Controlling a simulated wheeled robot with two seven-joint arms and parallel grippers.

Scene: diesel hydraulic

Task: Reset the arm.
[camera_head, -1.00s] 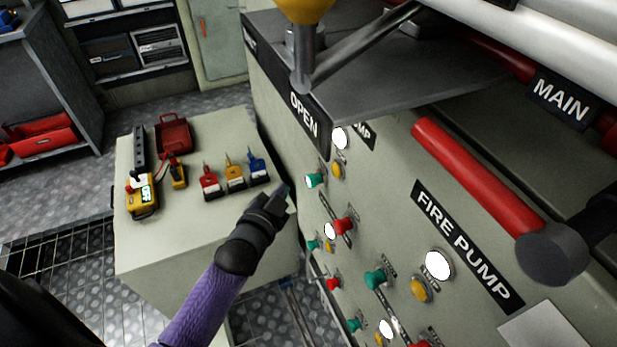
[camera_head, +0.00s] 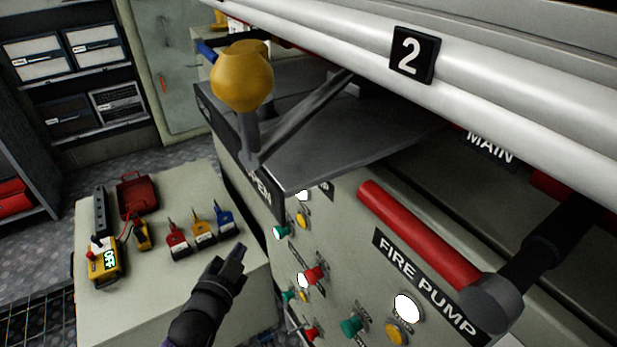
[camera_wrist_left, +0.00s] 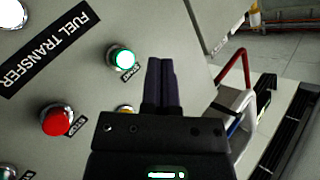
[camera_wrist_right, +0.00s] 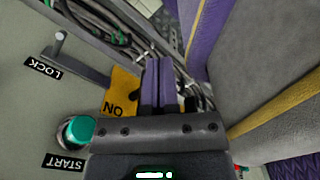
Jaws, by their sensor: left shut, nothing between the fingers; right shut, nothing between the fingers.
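My left gripper (camera_head: 234,262) is shut and empty in the head view. It is in front of the panel's left edge, over the near right part of the grey cabinet top. In the left wrist view its shut fingers (camera_wrist_left: 159,82) are beside a lit green START button (camera_wrist_left: 122,60); I cannot tell whether they touch anything. A red STOP button (camera_wrist_left: 57,120) is to the left. My right gripper shows only in the right wrist view (camera_wrist_right: 158,80), shut and empty, near a yellow ON label (camera_wrist_right: 122,92) and a green START button (camera_wrist_right: 77,130).
The grey cabinet top (camera_head: 165,275) holds a yellow meter (camera_head: 104,262) and red, yellow and blue padlocks (camera_head: 200,230). A lever with a yellow knob (camera_head: 243,75), a red-handled FIRE PUMP lever (camera_head: 420,235) and a white pipe (camera_head: 500,85) project over the panel.

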